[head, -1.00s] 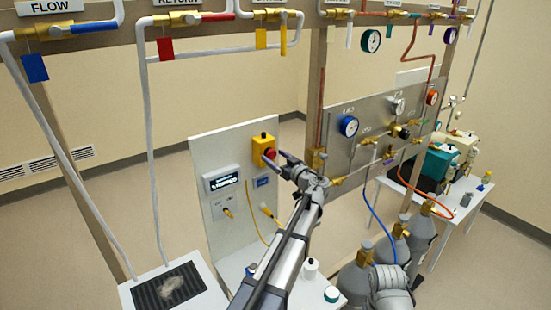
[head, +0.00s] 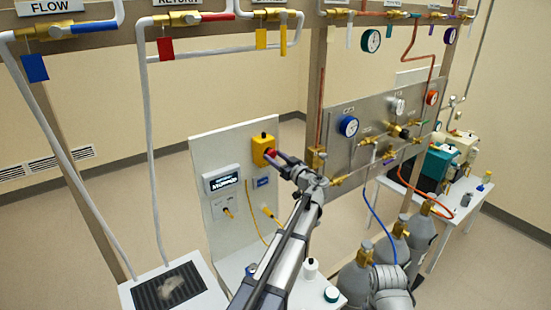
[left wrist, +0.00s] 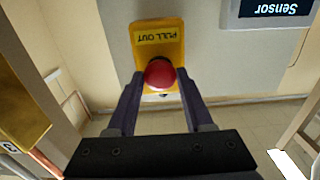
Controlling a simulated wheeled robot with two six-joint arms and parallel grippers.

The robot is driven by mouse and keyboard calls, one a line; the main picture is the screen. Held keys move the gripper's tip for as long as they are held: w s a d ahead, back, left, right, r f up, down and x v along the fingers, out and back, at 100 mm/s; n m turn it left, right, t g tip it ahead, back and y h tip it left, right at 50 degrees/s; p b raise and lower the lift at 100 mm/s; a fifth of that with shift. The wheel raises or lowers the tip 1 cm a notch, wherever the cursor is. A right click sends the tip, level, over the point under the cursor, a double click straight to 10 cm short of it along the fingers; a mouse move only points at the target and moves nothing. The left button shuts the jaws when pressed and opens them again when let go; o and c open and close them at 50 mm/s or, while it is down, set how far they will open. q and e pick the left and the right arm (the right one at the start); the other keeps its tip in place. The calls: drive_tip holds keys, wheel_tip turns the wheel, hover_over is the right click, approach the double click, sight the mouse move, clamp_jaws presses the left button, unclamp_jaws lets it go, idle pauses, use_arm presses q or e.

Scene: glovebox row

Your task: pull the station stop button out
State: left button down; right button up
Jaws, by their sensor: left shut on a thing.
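The station stop button is a red knob (left wrist: 159,73) on a yellow box (left wrist: 148,40) marked PULL OUT, which appears upside down in the left wrist view. In the head view the yellow box (head: 263,148) is on the upper right of a white upright panel (head: 205,152). My left gripper (head: 273,156) is at the front of the box, shut on the red knob, with one dark finger on each side. My right gripper is not in view.
A lit display (head: 222,181) is left of the button, with cable plugs (head: 228,212) below. Right of my arm are a grey gauge panel (head: 370,125) and several gas cylinders (head: 356,275). Pipes with valves cross the top.

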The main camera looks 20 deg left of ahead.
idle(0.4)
use_arm(q)
drive_tip(key=shift+v, duration=0.9)
drive_tip(key=shift+f, duration=0.1)
drive_tip(key=c, duration=0.7)
unclamp_jaws()
drive_tip(key=shift+c, duration=0.2)
drive_tip(key=o, duration=0.3)
drive_tip(key=shift+d, duration=0.15)
drive_tip(key=shift+o, duration=0.7)
drive_tip(key=v, duration=0.7)
drive_tip(key=shift+s+d, duration=0.2)
